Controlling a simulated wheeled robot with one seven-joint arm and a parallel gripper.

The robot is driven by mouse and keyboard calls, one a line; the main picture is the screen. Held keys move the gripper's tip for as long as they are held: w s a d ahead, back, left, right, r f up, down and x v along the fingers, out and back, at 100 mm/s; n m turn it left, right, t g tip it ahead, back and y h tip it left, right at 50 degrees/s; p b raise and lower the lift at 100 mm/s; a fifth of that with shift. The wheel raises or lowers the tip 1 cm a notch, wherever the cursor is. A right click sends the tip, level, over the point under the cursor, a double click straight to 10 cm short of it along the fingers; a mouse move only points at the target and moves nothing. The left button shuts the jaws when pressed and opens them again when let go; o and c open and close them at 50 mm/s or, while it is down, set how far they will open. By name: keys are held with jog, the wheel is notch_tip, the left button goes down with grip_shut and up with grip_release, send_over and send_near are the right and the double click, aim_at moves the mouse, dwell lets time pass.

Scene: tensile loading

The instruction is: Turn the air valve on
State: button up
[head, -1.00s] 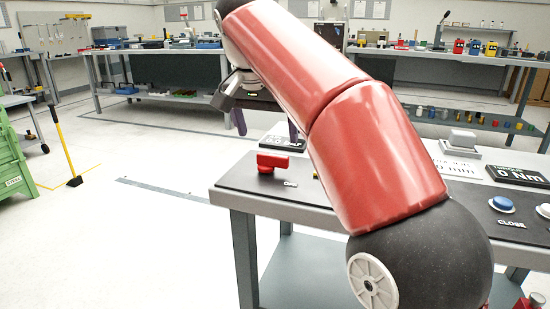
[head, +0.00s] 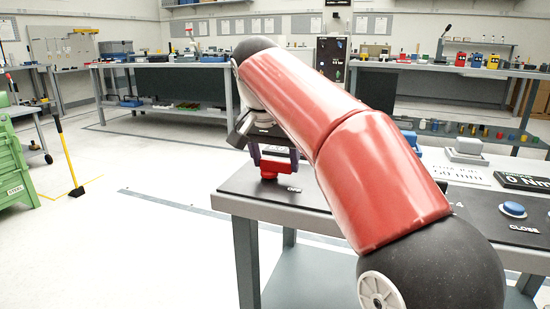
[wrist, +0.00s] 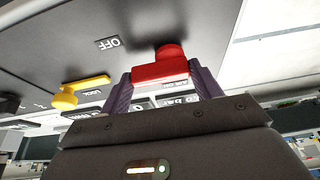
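The air valve has a red handle (head: 277,166) near the far left corner of the grey bench, beside an OFF label (head: 289,189). In the wrist view the red bar handle (wrist: 160,73) sits on a round red hub, with the OFF label (wrist: 108,43) next to it. My gripper (head: 275,158) is at the handle, its purple fingers on either side of the bar. In the wrist view the fingers of my gripper (wrist: 160,80) stand wide apart with the bar between them. Firm contact on both sides is not clear.
A blue button (head: 513,209) marked CLOSE, a 0 Nm display (head: 522,182) and a grey device (head: 465,150) are on the bench at right. Open floor lies to the left.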

jog(key=c, duration=0.4)
jog(key=n+p, duration=0.1)
jog(key=n+y+p, duration=0.1)
jog(key=n, duration=0.1)
jog(key=shift+w+d+r, duration=0.15)
jog(key=shift+d, duration=0.05)
jog(key=n+y+p, duration=0.1)
jog(key=n+p, duration=0.1)
jog(key=n, duration=0.1)
jog(key=w+n+y+p, duration=0.1)
jog(key=n, duration=0.1)
jog(key=shift+n+y+p, duration=0.3)
jog(key=shift+n+p, duration=0.05)
jog(key=shift+n, duration=0.05)
jog(key=n+p, duration=0.1)
jog(key=n+y+p, duration=0.1)
jog(key=n, duration=0.1)
jog(key=n+g+p, duration=0.1)
jog(key=shift+w+n, duration=0.25)
jog(key=shift+n, duration=0.05)
jog(key=shift+w+a+n+g+y+p, duration=0.15)
jog(key=shift+n+g+y+p, duration=0.25)
jog(key=shift+n+p, duration=0.5)
jog(key=shift+w+a+n+g+y+p, duration=0.15)
jog(key=shift+n+g+p, duration=0.35)
jog(key=shift+n, duration=0.8)
